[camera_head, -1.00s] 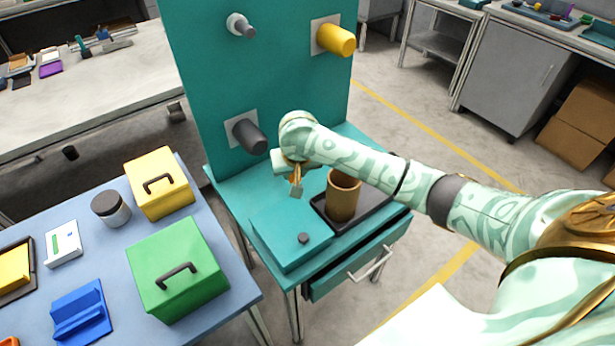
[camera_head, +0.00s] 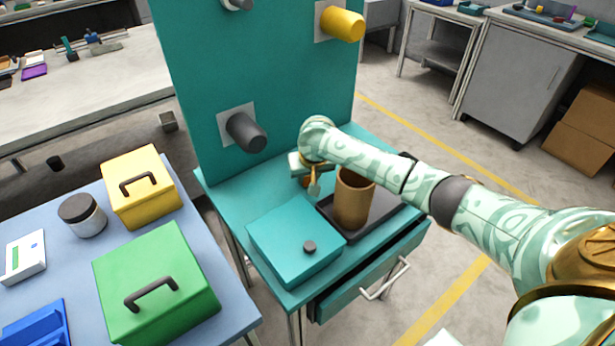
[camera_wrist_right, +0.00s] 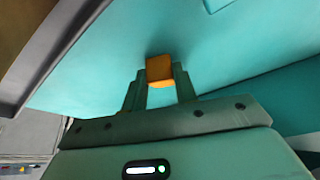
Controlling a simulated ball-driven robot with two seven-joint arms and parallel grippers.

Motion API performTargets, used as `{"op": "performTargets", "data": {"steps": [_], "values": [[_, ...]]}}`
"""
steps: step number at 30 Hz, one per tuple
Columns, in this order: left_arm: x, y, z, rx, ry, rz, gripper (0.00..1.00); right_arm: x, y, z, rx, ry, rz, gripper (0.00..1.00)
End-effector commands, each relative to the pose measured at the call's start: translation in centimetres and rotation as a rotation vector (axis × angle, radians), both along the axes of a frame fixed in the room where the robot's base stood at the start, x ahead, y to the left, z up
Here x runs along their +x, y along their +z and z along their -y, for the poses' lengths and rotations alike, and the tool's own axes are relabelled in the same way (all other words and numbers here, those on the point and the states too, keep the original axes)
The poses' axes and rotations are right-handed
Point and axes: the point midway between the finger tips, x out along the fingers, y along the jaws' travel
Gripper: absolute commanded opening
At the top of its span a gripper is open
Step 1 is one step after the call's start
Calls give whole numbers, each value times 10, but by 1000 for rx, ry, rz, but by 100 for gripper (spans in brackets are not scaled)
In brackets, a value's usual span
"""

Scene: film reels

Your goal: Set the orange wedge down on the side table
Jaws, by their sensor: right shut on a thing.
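The orange wedge (camera_wrist_right: 160,70) is between the fingers of my right gripper (camera_wrist_right: 159,82) in the right wrist view. The gripper is shut on it. The wedge is close over or touching a teal surface; I cannot tell which. In the head view my right gripper (camera_head: 313,187) is low over the teal side table (camera_head: 226,192), behind the teal box and left of the brown cup. The wedge is not clearly seen there. My left gripper is not in view.
The brown cup (camera_head: 354,200) stands on a dark tray (camera_head: 388,215). A teal box (camera_head: 290,238) with a dark knob is at the table's front. Pegs, one grey (camera_head: 246,132) and one yellow (camera_head: 342,24), jut from the upright panel. The drawer (camera_head: 360,283) is partly open.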

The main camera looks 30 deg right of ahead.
Motion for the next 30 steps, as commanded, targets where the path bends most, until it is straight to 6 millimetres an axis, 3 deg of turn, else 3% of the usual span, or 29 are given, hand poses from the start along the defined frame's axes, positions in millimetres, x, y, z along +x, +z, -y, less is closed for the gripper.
{"op": "performTargets", "data": {"steps": [5, 6, 8, 18, 30], "values": [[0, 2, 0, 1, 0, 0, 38, 0, -1, 0, 0, -1, 0, 6], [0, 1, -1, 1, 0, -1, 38, 0, -1, 0, 0, -1, 1, 37], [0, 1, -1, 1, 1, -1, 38, 0, -1, 0, 0, -1, 1, 50], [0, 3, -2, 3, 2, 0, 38, -1, 5, -1, 0, 1, 1, 50], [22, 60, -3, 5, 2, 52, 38, -31, 90, -11, 1, 0, 7, 50]]}}
